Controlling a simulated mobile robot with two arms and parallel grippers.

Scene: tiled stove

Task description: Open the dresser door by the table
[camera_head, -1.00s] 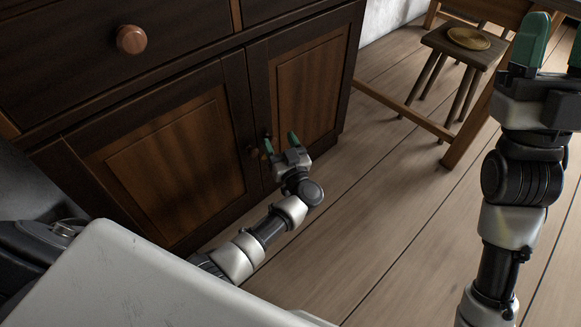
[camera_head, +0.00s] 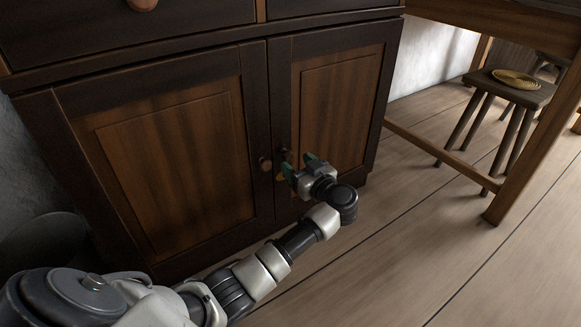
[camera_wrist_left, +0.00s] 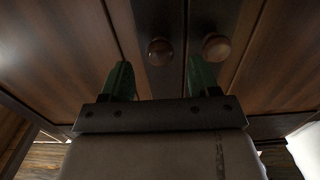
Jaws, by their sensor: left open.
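The dark wooden dresser (camera_head: 265,60) has two lower doors, both shut. The right door (camera_head: 335,105) is nearer the table (camera_head: 530,22); the left door (camera_head: 170,160) is the other. The left door's round knob (camera_head: 265,164) shows beside the seam. The right door's knob (camera_head: 284,154) is partly hidden by my gripper. My left gripper (camera_head: 299,163) is open and empty, with green fingers, low in front of the right door. The left wrist view shows one knob (camera_wrist_left: 160,51) between and beyond my fingertips (camera_wrist_left: 160,75), and another knob (camera_wrist_left: 216,47) just outside them. My right gripper is out of view.
Drawers with a round knob (camera_head: 142,4) sit above the doors. A stool (camera_head: 508,92) with a round woven-looking item (camera_head: 515,79) stands under the table. A table leg (camera_head: 520,175) is at the right. The wooden floor (camera_head: 410,240) in front is clear.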

